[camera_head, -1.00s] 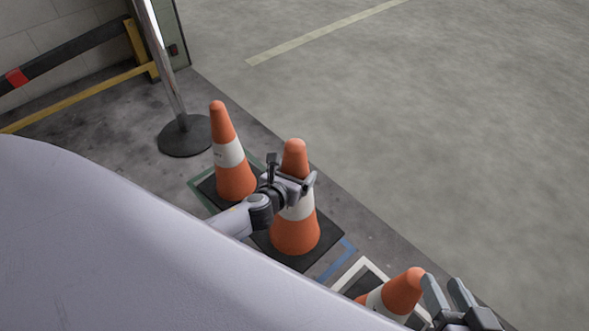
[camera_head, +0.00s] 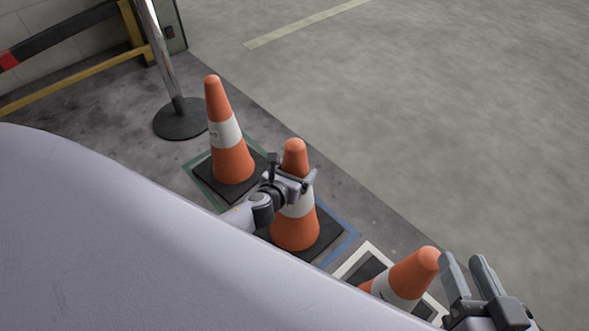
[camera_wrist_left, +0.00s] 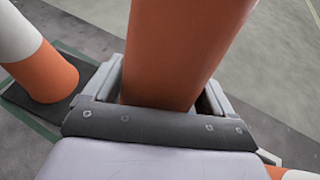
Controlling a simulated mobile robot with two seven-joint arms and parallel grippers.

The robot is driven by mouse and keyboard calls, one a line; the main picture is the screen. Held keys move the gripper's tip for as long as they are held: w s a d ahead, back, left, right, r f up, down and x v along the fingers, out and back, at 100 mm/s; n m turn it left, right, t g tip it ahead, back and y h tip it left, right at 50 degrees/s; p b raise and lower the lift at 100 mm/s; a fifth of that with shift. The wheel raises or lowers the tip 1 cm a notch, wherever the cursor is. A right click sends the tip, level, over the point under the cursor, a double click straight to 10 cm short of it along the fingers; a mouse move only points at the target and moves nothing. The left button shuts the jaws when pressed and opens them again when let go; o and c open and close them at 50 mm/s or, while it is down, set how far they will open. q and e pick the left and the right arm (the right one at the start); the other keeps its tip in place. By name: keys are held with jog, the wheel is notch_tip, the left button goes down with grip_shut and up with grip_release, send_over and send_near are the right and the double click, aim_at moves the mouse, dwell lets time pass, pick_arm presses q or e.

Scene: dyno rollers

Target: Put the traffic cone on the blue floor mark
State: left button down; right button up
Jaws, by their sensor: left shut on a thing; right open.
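My left gripper (camera_head: 291,181) is shut on an orange and white traffic cone (camera_head: 295,230) with a black base. Its orange body (camera_wrist_left: 185,50) fills the space between the fingers in the left wrist view. The cone looks upright. The blue floor mark (camera_head: 345,246) shows as a thin line along the right side of its base; the rest is hidden by the cone, arm and my body. I cannot tell whether the base touches the floor. My right gripper (camera_head: 466,264) is open and empty at the lower right.
A second cone (camera_head: 232,160) stands on a green mark (camera_head: 193,181) just left of the held cone. A third cone (camera_head: 415,273) is at the white mark (camera_head: 362,257), beside my right gripper. A post with a round base (camera_head: 180,122) stands behind. Open floor lies to the right.

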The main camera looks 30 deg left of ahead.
pick_arm(q)
jog(key=shift+w+r, duration=0.1)
jog(key=shift+w, duration=0.1)
grip_release()
jog(key=shift+s+f, duration=0.2)
jog(key=shift+f, duration=0.2)
